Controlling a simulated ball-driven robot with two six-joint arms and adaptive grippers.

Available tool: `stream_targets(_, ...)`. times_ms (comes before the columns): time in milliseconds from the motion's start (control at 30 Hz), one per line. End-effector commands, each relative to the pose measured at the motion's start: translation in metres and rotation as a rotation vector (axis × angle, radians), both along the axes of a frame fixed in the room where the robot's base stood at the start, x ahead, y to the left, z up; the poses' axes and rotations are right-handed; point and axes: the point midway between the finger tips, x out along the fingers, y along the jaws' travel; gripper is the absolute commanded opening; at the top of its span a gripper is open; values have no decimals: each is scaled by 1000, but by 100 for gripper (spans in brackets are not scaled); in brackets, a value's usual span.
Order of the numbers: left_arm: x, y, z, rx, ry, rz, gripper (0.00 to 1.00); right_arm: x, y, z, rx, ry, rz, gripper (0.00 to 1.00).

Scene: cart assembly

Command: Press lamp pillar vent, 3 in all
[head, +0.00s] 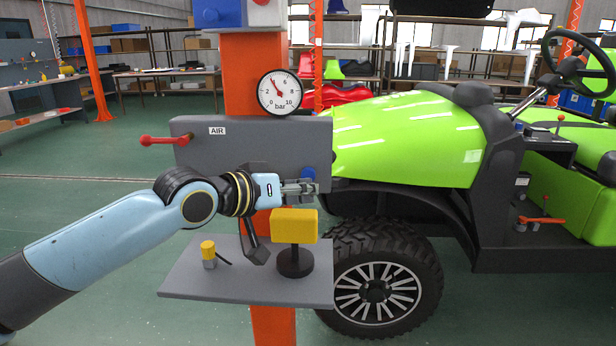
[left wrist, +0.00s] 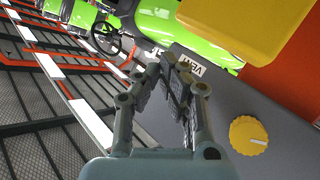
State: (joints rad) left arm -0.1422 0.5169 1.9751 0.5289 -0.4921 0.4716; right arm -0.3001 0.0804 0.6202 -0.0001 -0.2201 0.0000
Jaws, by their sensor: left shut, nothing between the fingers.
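The orange pillar (head: 255,75) carries a grey box (head: 250,140) with an AIR label and a red lever on its left. A blue button (head: 308,173) sits at the box's lower right. My left gripper (head: 312,188) is shut and empty, its fingertips just below the button in the picture; I cannot tell whether they touch anything. In the left wrist view the shut fingers (left wrist: 172,70) point at a partly hidden label (left wrist: 190,65) that seems to read VENT on the grey surface. No button shows there. My right gripper is not in view.
A round gauge (head: 280,92) sits above the box, needle near 4. Below, a grey shelf (head: 190,282) holds a yellow block (head: 294,225) on a black stand and a small yellow-capped cylinder (head: 208,251). A green cart (head: 410,135) stands close on the right.

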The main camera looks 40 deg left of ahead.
Motion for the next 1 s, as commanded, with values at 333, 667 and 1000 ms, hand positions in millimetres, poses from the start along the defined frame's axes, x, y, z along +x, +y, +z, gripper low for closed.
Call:
stream_targets(333,7,4,0,0,0,0,0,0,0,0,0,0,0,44)
stream_targets(667,7,4,0,0,0,0,0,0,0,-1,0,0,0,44)
stream_targets(1000,11,7,0,1,0,0,0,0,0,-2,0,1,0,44)
